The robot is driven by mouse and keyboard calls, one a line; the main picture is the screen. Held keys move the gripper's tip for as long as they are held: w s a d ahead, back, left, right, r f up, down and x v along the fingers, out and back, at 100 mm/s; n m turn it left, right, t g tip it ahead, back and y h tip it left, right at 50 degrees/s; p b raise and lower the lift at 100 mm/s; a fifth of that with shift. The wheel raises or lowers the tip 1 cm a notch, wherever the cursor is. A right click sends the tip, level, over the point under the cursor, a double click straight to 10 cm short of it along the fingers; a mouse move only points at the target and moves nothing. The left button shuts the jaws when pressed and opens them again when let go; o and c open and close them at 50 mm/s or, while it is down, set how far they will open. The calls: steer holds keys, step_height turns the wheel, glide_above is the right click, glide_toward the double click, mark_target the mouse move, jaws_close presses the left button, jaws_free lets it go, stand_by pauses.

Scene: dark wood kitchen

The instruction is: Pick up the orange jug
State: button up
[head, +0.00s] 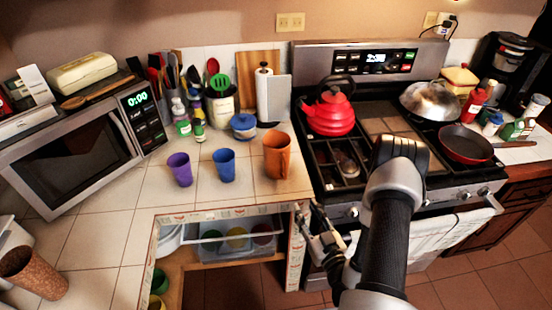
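The orange jug (274,157) stands upright on the tiled counter, near its front right corner and beside the stove. Its handle is on its right side. My gripper (309,212) is in front of the counter's right corner, lower than the jug and to its right. It is apart from the jug. The fingers are small and dark here, so I cannot tell whether they are open or shut. I see nothing held between them.
A blue cup (225,166) and a purple cup (181,170) stand left of the jug. The stove (345,185) with a red kettle (329,112) is right. An open drawer (235,240) is below.

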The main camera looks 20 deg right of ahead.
mark_target(287, 177)
steer(key=w, duration=1.1)
steer(key=shift+w+d, duration=0.15)
steer(key=shift+d, duration=0.15)
steer(key=shift+w+d+f+b, duration=0.15)
steer(key=shift+w+b, duration=0.6)
steer(key=shift+w, duration=1.9)
steer(key=shift+c, duration=0.4)
jaws_close()
